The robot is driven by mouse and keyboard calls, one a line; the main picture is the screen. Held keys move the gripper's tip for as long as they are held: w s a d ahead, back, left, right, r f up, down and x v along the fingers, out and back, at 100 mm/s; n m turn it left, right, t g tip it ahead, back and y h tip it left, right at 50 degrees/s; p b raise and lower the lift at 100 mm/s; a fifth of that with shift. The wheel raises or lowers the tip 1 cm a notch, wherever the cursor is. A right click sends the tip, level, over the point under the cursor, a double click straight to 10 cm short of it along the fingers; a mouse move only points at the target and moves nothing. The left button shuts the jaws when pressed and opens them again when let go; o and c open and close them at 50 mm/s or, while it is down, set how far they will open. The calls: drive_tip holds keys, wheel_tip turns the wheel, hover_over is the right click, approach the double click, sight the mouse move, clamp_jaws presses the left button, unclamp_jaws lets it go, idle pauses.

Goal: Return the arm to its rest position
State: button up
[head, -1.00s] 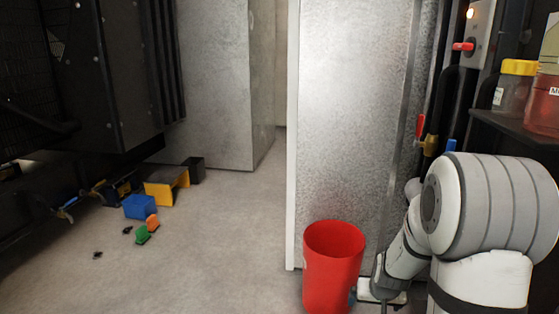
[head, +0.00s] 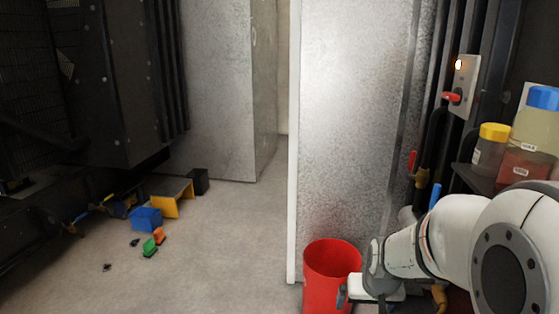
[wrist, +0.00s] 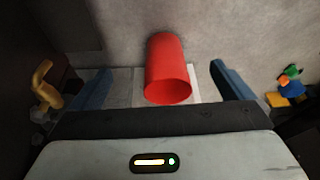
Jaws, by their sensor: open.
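My arm reaches in from the lower right of the head view, with its white hand low beside the red bucket (head: 331,278). In that view my gripper (head: 342,296) shows one blue-grey finger in front of the bucket's right side; the rest is hidden or cut off. In the wrist view my gripper (wrist: 162,80) is open, its two blue-grey fingers wide apart with nothing held. The red bucket (wrist: 166,62) shows beyond and between the fingers. I cannot tell whether any finger touches it.
A shelf at the right holds a yellow-capped jar (head: 490,148) and a blue-capped container (head: 540,115). A red-handled switch (head: 453,97) is on the panel. Blue (head: 146,219) and yellow (head: 172,200) bins stand on the left floor. The middle floor is clear.

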drive_tip(key=s+a+r+p, duration=0.1)
drive_tip(key=s+r+p, duration=0.4)
drive_tip(key=r, duration=0.4)
drive_tip(key=s+a+r+p, duration=0.2)
drive_tip(key=s+r+p, duration=0.2)
drive_tip(key=r, duration=0.5)
drive_tip(key=s+a+r+n+g+p, duration=0.1)
drive_tip(key=s+a+r+p, duration=0.1)
drive_tip(key=s+r+p, duration=0.3)
drive_tip(key=p+v, duration=0.2)
drive_tip(key=v, duration=0.1)
drive_tip(key=shift+r+p, duration=0.3)
drive_tip(key=shift+r, duration=0.15)
drive_tip(key=shift+d, duration=0.1)
drive_tip(key=shift+c, duration=0.4)
